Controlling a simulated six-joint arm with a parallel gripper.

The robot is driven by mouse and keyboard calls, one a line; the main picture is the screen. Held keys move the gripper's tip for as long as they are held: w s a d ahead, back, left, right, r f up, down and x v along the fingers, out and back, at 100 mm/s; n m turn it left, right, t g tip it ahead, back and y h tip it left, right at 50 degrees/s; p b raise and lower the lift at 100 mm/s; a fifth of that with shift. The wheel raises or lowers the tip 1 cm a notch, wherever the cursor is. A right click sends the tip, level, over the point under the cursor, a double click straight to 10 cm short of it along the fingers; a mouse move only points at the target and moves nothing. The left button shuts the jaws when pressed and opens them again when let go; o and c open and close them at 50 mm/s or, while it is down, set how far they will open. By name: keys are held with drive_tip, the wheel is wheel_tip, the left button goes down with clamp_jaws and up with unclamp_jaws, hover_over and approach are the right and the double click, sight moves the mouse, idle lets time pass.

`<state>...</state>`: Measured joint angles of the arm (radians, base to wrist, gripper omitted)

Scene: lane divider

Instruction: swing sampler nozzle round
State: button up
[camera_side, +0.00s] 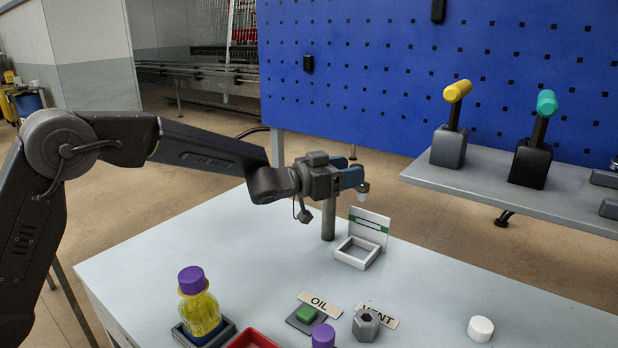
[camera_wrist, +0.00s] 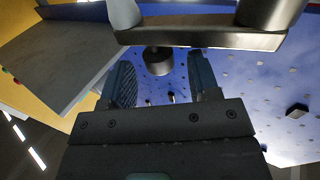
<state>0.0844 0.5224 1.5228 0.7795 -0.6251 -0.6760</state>
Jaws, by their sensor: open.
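My gripper (camera_side: 352,178) is level above the back of the table, its blue-grey fingers pointing right. The sampler shows as a grey upright post (camera_side: 328,218) below my gripper and a small pale nozzle (camera_side: 361,189) hanging by the fingertips. Its arm is mostly hidden in the side view. In the wrist view the sampler arm (camera_wrist: 200,38) crosses the top as a dark bar with two cylinders. A short dark knob (camera_wrist: 158,62) lies between the open fingers of my gripper (camera_wrist: 160,75), with gaps on both sides. I cannot tell whether either finger touches the sampler.
A white square frame (camera_side: 341,254) with an upright card stands right of the post. A yellow bottle with purple cap (camera_side: 191,279), a red tray (camera_side: 252,339), a green button (camera_side: 306,313), a hex nut (camera_side: 366,325) and a white cap (camera_side: 480,328) lie in front. Two levers stand on the right shelf (camera_side: 480,190).

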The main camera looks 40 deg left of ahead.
drive_tip(key=v, duration=1.1)
drive_tip(key=shift+r, duration=0.1)
drive_tip(key=s+a+r+n+y, duration=0.2)
drive_tip(key=s+a+n+y, duration=0.25)
drive_tip(key=s+y, duration=0.2)
drive_tip(key=s+f+g+y, duration=0.1)
drive_tip(key=s+f+g, duration=0.2)
drive_tip(key=s, duration=0.9)
drive_tip(key=s+f+n+g+y, duration=0.1)
drive_tip(key=s+f+g, duration=0.2)
drive_tip(key=s+g, duration=0.4)
drive_tip(key=s+a, duration=0.1)
drive_tip(key=s, duration=0.4)
drive_tip(key=shift+s, duration=0.4)
